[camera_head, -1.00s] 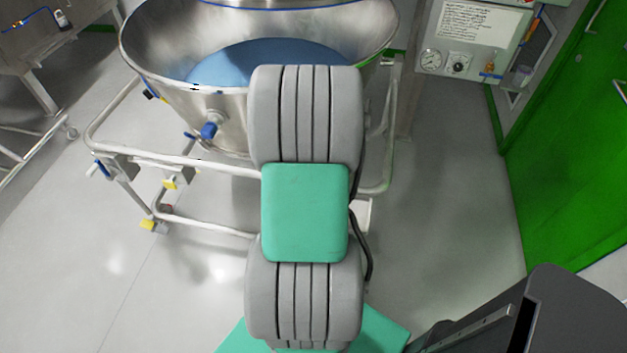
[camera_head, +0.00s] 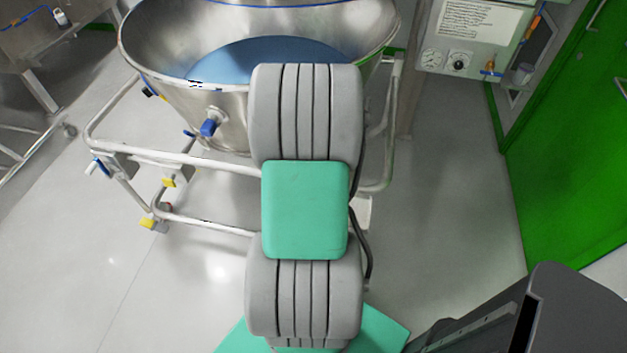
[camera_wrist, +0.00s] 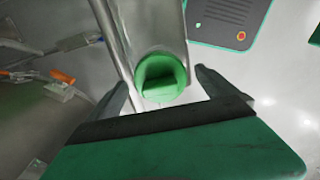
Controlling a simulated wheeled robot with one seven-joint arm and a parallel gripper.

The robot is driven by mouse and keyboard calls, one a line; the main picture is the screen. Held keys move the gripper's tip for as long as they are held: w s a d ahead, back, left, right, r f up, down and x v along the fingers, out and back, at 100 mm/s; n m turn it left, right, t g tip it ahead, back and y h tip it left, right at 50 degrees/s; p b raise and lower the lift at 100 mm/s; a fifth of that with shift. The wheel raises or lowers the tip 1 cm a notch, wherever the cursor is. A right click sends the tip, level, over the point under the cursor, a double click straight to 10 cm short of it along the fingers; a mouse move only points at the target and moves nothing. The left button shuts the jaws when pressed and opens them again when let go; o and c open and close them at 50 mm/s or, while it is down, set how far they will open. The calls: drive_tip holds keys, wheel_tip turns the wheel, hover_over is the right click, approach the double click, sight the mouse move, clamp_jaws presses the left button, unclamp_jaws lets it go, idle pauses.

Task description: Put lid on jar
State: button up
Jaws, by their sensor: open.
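My gripper (camera_wrist: 163,80) is open, with one dark finger on each side of the green object. I cannot tell whether the fingers touch it. In the head view my own arm hides the gripper, and I can make out neither lid nor jar there.
A large steel bin (camera_head: 150,55) with a blue inside stands on a wheeled tubular frame (camera_head: 222,167), partly behind my arm. A panel with gauges (camera_head: 470,40) and a green door (camera_head: 570,150) are at right. Grey floor (camera_head: 450,200) lies open between.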

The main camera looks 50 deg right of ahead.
wheel_tip(320, 180, up, 8)
drive_tip(key=shift+f, duration=0.1)
idle(0.4)
